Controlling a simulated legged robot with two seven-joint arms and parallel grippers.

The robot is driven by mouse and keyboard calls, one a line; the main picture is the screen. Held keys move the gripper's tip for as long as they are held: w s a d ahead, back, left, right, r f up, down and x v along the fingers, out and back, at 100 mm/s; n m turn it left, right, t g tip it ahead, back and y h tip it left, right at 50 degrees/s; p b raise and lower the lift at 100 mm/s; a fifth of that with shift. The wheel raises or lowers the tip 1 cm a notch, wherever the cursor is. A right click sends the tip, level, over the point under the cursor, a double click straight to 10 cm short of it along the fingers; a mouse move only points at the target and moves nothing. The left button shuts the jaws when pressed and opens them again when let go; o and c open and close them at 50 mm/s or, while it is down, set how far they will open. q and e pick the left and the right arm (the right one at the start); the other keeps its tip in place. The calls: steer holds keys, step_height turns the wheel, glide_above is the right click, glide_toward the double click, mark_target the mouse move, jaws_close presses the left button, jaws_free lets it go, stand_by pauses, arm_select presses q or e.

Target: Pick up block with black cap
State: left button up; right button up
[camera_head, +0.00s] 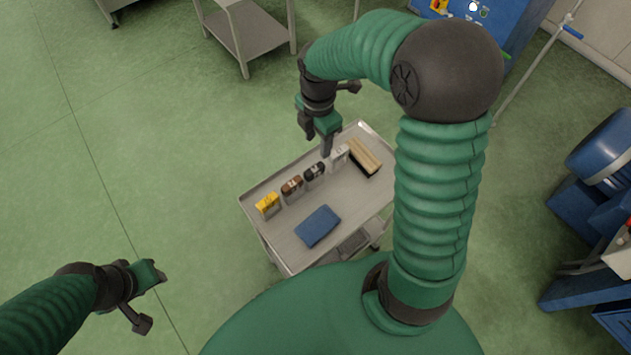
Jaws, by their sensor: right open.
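The block with the black cap (315,173) stands in a row of small blocks along the far left side of a metal cart top (282,242). A brown-capped block (292,188) and a yellow-topped block (267,205) stand to its left, and a whitish block (338,158) to its right. My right gripper (318,143) is open and empty, just above and beyond the black-capped and whitish blocks, apart from the black-capped one. My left gripper (150,274) is off to the left over the floor, away from the cart; its fingers are too unclear to read.
A blue flat item (317,226) lies on the near part of the cart top. A tan and dark piece (364,158) lies right of the blocks. Another metal cart (250,35) stands behind. Blue machinery (598,165) stands at the right. The green floor at left is clear.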

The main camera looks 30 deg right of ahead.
mark_target(315, 174)
steer(key=shift+n, duration=0.3)
step_height(315, 174, down, 11)
steer(key=shift+w+f+b, duration=0.1)
steer(key=shift+f+b, duration=0.1)
steer(key=shift+b, duration=0.2)
steer(key=f, duration=0.4)
steer(key=shift+a+f, duration=0.4)
steer(key=shift+w+f, duration=0.15)
steer(key=shift+f, duration=0.2)
steer(key=shift+r, duration=0.1)
jaws_close()
